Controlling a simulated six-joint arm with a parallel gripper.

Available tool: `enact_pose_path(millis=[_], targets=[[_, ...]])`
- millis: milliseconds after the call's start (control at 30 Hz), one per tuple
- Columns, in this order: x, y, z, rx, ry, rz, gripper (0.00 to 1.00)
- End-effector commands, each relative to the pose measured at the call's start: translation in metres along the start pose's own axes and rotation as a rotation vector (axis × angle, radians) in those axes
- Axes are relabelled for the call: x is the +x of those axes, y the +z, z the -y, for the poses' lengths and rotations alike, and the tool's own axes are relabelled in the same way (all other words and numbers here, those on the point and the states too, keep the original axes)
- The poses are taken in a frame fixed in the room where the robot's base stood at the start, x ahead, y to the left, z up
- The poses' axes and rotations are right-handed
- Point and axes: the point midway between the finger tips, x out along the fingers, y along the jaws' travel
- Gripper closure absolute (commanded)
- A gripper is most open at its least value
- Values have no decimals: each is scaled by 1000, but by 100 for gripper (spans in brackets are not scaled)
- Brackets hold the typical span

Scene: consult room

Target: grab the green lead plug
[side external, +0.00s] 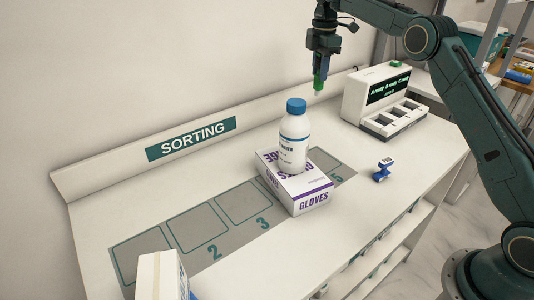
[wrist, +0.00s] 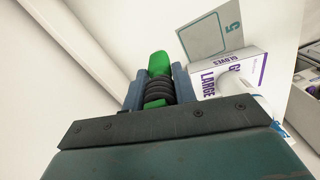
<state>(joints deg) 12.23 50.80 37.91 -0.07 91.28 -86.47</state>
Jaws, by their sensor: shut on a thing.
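The green lead plug (side external: 319,75) is held in my gripper (side external: 321,62), up in the air behind and a little right of the white bottle. The plug also shows in the wrist view (wrist: 159,66), green with a black ribbed middle, between the two blue-grey fingers (wrist: 158,90). The gripper is shut on it. The plug touches nothing but the fingers.
A white bottle with a blue cap (side external: 294,137) stands on a gloves box (side external: 293,183) on the white table. A white device with a dark display (side external: 383,97) stands at the back right. A blue-and-white item (side external: 383,170) lies right. A white box (side external: 158,277) is front left.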

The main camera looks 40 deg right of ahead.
Motion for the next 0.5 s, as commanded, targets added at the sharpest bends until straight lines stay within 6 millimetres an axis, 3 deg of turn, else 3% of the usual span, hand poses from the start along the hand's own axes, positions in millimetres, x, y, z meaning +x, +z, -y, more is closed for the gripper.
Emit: enact_pose_path(millis=[100, 500], targets=[[-16, 0, 0, 0, 3, 0, 95], [-37, 0, 0, 0, 0, 0, 95]])
